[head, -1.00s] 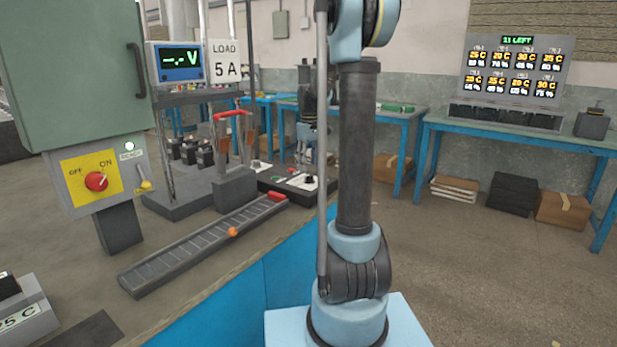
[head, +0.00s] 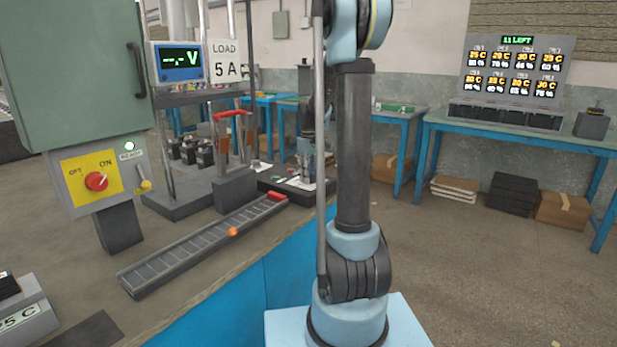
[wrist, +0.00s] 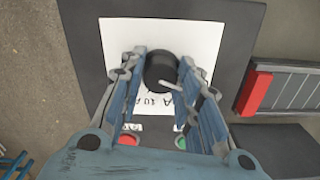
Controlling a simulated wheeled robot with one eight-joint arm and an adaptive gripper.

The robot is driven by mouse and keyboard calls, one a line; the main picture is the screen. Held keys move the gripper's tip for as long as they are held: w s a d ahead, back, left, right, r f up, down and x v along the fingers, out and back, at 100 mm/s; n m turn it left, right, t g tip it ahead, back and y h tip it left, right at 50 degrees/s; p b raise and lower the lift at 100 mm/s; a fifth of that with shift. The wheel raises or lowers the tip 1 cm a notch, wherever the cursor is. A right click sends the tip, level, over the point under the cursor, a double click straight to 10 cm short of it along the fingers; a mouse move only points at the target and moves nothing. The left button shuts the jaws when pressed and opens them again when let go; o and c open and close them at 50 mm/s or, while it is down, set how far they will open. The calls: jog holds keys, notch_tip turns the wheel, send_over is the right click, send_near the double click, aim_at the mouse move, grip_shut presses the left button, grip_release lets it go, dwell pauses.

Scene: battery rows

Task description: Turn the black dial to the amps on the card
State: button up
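The card (head: 225,62) reads LOAD 5 A and stands beside the blue meter (head: 180,61), whose display shows dashes and V. The black dial (wrist: 160,66) sits on a white scale plate (wrist: 118,42) in the wrist view; a pale pointer shows at its lower edge. My gripper (wrist: 161,68) is over the plate, with one finger on each side of the dial. A narrow gap seems to show, so the fingers look open around it. Most scale marks are hidden by the fingers. In the head view my gripper (head: 308,178) hides the dial on its dark panel (head: 272,183).
A red button (wrist: 129,140) and a green button (wrist: 181,142) lie near the fingers. A rack with a red end (head: 205,243) and a red-handled switch (head: 232,130) stand left of the panel. The ON/OFF box (head: 94,181) is further left.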

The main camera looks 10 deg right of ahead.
jog(key=shift+m, duration=0.4)
jog(key=m, duration=0.3)
jog(key=shift+w+m, duration=0.1)
jog(key=shift+m, duration=2.4)
jog(key=o, duration=1.1)
jog(key=shift+c, duration=0.2)
jog(key=shift+r, duration=0.1)
notch_tip(320, 180, up, 12)
